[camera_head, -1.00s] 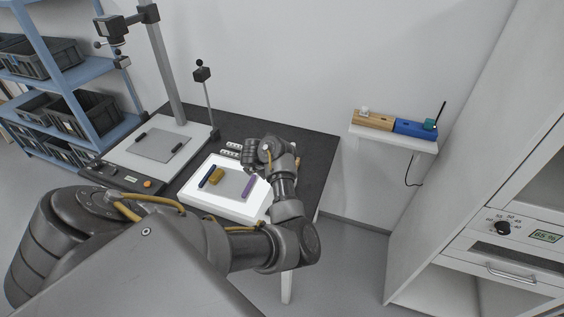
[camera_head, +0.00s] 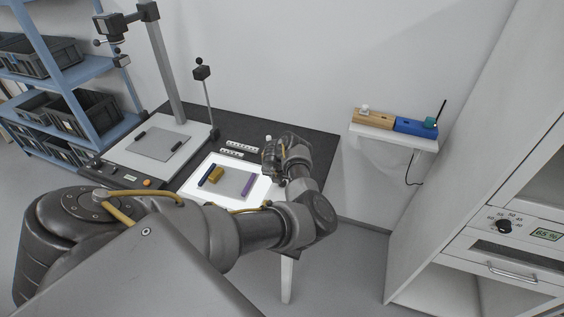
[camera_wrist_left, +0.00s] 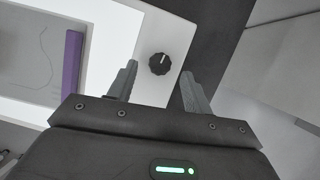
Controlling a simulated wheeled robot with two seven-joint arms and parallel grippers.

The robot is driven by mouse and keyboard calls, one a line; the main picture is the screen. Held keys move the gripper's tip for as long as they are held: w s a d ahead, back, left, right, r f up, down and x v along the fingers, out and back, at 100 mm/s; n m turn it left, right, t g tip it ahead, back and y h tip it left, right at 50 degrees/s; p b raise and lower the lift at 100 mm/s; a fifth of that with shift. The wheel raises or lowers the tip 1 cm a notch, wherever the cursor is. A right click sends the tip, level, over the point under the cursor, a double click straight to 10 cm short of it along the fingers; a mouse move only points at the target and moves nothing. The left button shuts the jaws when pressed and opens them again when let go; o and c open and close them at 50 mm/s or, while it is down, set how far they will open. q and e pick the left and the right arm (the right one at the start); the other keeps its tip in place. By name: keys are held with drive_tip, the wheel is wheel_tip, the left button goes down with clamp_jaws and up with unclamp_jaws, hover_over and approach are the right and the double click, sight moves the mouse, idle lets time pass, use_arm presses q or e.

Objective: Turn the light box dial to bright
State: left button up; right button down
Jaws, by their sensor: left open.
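The light box (camera_head: 226,198) is a white, glowing panel on the dark table. Its dial (camera_wrist_left: 159,64) is a small black ribbed knob with a white pointer line, on the white border of the box in the left wrist view. The left gripper (camera_wrist_left: 157,88) is open, with one finger on each side of the dial in that view; I cannot tell if either finger touches it. In the head view the left gripper (camera_head: 272,152) is over the box's right end, and my arm hides the dial. The right gripper is not in view.
A purple bar (camera_head: 247,187), a dark blue bar (camera_head: 207,175) and an ochre piece (camera_head: 216,174) lie on the light box. A copy stand (camera_head: 160,143) stands at its left. White scale strips (camera_head: 239,145) lie behind. A small wall shelf (camera_head: 393,138) is at right.

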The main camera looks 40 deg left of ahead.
use_arm(q)
drive_tip(key=shift+x, duration=1.55)
drive_tip(key=c, duration=1)
